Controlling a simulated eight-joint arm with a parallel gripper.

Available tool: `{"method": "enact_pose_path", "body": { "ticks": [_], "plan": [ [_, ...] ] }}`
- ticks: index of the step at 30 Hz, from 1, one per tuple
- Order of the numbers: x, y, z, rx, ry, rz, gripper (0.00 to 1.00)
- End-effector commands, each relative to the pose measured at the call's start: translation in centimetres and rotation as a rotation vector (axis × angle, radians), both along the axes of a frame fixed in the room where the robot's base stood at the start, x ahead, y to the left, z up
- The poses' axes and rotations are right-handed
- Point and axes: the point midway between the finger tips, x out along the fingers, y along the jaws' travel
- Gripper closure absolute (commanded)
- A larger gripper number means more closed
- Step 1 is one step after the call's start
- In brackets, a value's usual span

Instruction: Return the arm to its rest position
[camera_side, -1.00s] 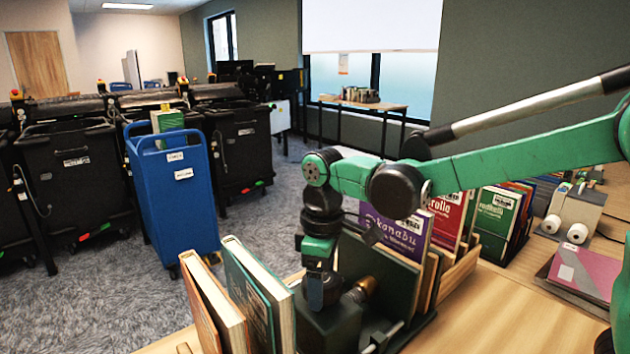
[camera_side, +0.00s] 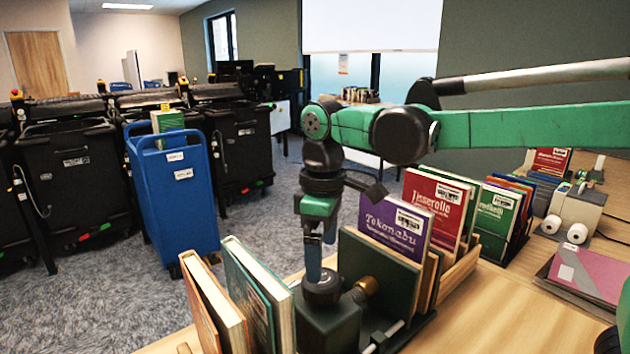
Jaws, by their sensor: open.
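My green and black arm reaches in from the right edge. My gripper (camera_side: 320,262) points down just above a dark block-shaped device (camera_side: 330,322) with a brass knob (camera_side: 366,286) on its side. The blue-grey fingers look apart, with nothing seen between them. Whether the fingertips touch the top of the device I cannot tell from this angle.
Two upright books (camera_side: 262,300) stand left of the device. A wooden rack of books (camera_side: 456,276), including a purple one (camera_side: 394,224), stands to its right. A pink book (camera_side: 588,269) lies flat at far right. A blue cart (camera_side: 176,205) stands on the carpet beyond.

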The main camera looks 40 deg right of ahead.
Motion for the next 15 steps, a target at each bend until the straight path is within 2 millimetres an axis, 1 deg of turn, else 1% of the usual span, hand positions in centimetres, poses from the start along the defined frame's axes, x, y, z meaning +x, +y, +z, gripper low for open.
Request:
{"method": "enact_pose_path", "body": {
  "ticks": [10, 13, 15],
  "plan": [
    [0.0, 0.0, -0.1, 0.0, 0.0, 0.0, 0.0],
    [0.1, 0.0, -0.8, 0.0, 0.0, 0.0, 0.0],
    [0.1, 0.0, -1.6, 0.0, 0.0, 0.0, 0.0]
  ]
}}
